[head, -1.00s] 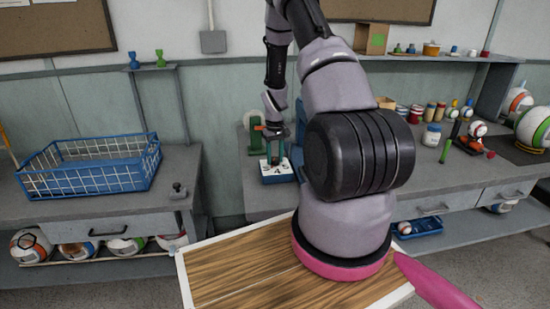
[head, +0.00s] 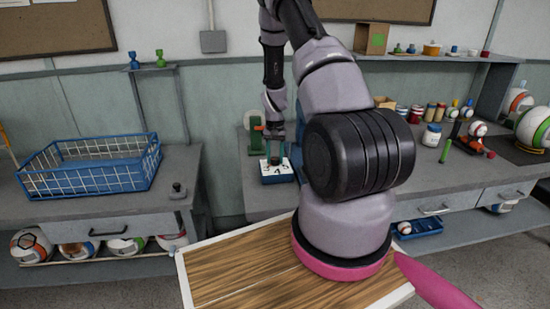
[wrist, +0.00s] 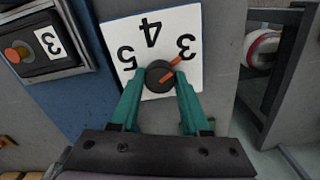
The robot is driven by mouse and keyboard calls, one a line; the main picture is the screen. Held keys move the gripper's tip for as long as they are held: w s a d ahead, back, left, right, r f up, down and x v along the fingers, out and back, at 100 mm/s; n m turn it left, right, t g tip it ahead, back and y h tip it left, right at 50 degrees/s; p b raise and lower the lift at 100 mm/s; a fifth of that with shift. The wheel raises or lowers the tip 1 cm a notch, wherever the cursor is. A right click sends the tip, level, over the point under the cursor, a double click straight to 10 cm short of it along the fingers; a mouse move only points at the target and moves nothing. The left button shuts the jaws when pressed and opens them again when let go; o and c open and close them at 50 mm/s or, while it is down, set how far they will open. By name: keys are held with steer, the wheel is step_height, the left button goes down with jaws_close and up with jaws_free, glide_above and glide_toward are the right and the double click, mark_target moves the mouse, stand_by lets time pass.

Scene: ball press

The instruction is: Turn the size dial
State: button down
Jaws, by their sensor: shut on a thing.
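The size dial is a round black knob (wrist: 152,69) with an orange pointer, set on a white plate (wrist: 174,24) marked 3, 4 and 5. In the wrist view the numbers appear upside down and the pointer aims at the 3. My gripper (wrist: 160,82) has its two green fingers closed on opposite sides of the knob. In the head view my gripper (head: 275,160) reaches down to the white-topped blue block (head: 277,179) on the bench, and its fingers partly hide the knob.
A dark box (wrist: 42,64) with an orange button and a 3 label sits at the left in the wrist view.

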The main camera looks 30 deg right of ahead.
mark_target(275, 159)
steer(key=shift+c, duration=1.9)
jaws_free()
steer(key=shift+r, duration=0.1)
step_height(275, 159, up, 11)
steer(key=shift+f, duration=0.2)
